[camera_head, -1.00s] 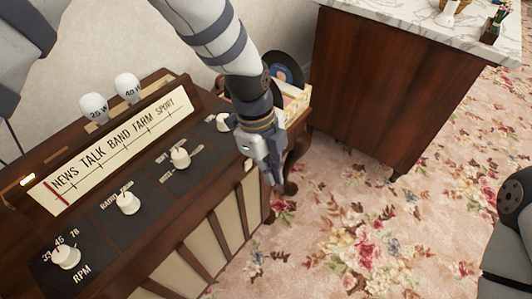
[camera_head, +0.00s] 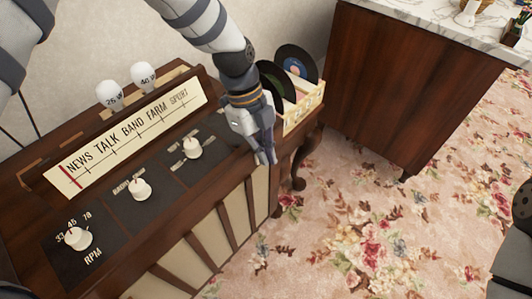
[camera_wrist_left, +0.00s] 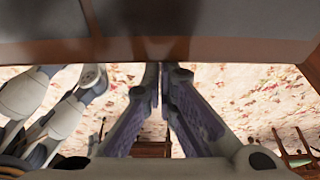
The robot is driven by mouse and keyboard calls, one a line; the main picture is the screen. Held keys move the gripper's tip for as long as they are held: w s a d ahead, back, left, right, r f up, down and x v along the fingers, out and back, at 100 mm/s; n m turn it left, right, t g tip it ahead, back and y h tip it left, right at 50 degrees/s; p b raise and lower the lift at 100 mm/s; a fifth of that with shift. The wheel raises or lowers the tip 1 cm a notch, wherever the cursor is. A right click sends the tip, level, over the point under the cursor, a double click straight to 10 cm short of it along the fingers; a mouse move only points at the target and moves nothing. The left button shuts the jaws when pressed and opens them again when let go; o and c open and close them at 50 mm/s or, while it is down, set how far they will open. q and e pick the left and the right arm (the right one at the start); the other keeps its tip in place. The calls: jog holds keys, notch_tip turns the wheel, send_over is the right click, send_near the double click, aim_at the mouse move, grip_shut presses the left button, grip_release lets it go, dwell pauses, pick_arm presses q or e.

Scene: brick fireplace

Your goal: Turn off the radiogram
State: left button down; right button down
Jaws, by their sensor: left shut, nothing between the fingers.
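The radiogram (camera_head: 160,235) is a dark wooden cabinet with a cream dial strip (camera_head: 125,135) and a black panel of white knobs. The RPM knob (camera_head: 79,238), a middle knob (camera_head: 140,189) and a third knob (camera_head: 193,148) show in the head view. A small slot (camera_head: 36,170) left of the dial looks unlit. My left gripper (camera_head: 267,156) is shut and empty at the panel's right end, hiding that end of the panel. I cannot tell whether it touches a knob there. In the left wrist view its fingers (camera_wrist_left: 161,100) are together below the dark cabinet front (camera_wrist_left: 200,45).
Two white shakers (camera_head: 125,87) stand on the radiogram's back. A crate of records (camera_head: 303,105) is right beside my left gripper. A marble-topped wooden cabinet (camera_head: 415,85) stands to the right. Flowered carpet (camera_head: 370,230) is open floor in front.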

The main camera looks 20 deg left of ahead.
pick_arm(q)
jog(key=shift+a+r, duration=0.1)
jog(key=shift+r+p, duration=0.45)
jog(key=shift+r, duration=0.25)
pick_arm(e)
jog(key=shift+w+r, duration=0.4)
jog(key=shift+r, duration=0.05)
pick_arm(q)
notch_tip(320, 180, up, 9)
jog(key=p, duration=0.1)
jog(key=shift+w+a+r, duration=0.15)
jog(key=shift+a+r, duration=0.05)
jog(key=shift+a, duration=0.05)
pick_arm(e)
jog(key=shift+w+d+r+t, duration=0.2)
jog(key=shift+w+r+t, duration=0.25)
jog(key=shift+r, duration=0.3)
